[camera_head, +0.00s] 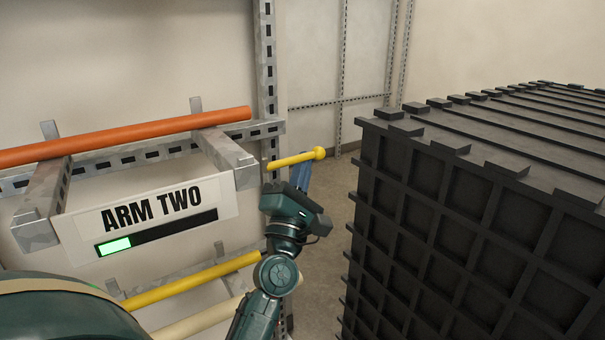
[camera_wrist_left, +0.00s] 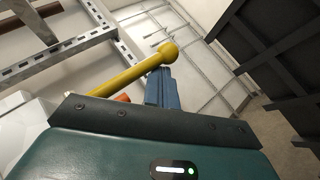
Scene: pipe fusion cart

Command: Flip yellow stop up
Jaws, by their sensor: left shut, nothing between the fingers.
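The yellow stop (camera_head: 294,158) is a short bar with a ball at its end. It sticks out to the right from near the end of the upper rack arm (camera_head: 228,155), lying nearly level with a slight upward tilt. It also shows in the left wrist view (camera_wrist_left: 130,75), with the ball close to the fingertips. My left gripper (camera_head: 303,168) is shut and empty, its blue fingers (camera_wrist_left: 160,80) pointing up just below the ball end. I cannot tell whether they touch the stop. My right gripper is not in view.
An orange pipe (camera_head: 130,136) rests across the rack arms. A sign reading ARM TWO (camera_head: 150,215) with a partly green bar hangs below it. A yellow pipe (camera_head: 190,281) lies lower. A large black ribbed crate (camera_head: 460,220) stands at right, with a floor gap between.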

